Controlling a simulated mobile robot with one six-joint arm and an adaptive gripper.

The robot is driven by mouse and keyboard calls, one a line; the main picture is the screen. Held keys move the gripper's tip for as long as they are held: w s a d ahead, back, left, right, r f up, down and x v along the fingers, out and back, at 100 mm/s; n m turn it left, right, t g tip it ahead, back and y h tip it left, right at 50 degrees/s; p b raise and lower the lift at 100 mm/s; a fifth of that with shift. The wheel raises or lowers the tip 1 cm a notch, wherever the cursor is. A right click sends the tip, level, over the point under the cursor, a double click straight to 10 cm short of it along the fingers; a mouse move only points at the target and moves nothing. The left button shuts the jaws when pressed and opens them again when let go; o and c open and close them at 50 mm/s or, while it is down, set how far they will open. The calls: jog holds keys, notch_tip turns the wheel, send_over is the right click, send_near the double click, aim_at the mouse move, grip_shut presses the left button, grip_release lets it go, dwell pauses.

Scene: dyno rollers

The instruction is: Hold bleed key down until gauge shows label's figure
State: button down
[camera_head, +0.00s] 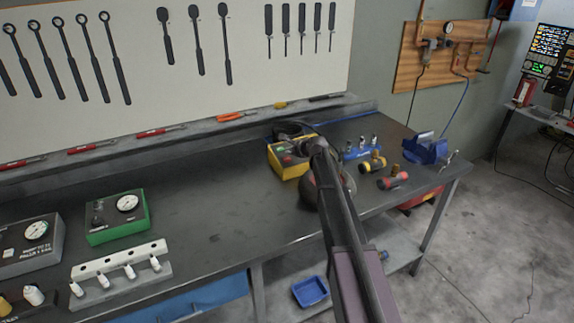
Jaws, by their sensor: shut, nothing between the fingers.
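Three boxes stand on the dark workbench (215,190). The yellow box (290,171) has a dark top with a small red part and is partly hidden by my arm. The green box (117,232) has a round white gauge (127,203). The grey box (28,255) at the left edge has a gauge (36,230) and white lettering, too small to read surely. My gripper (291,137) is dark, shut and empty, at the back of the yellow box; contact cannot be told. I cannot tell which part is the bleed key.
A white rack (119,259) with several white-tipped pieces lies in front of the green box. Right of my arm are a blue rack (358,153), red and yellow cylinders and a blue vise (426,149). The bench middle is clear. Tools line the back ledge.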

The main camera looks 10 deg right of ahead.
aim_at(284, 157)
jog(key=shift+w+f+b, duration=0.15)
jog(key=shift+f+b, duration=0.35)
jog(key=shift+f, duration=0.3)
jog(key=shift+a+f, duration=0.1)
jog(key=shift+f, duration=0.05)
dwell(1.0)
jog(key=shift+w+f+b, duration=0.15)
jog(key=shift+f+b, duration=0.1)
jog(key=shift+b, duration=0.15)
jog(key=shift+f+b, duration=0.35)
dwell(5.3)
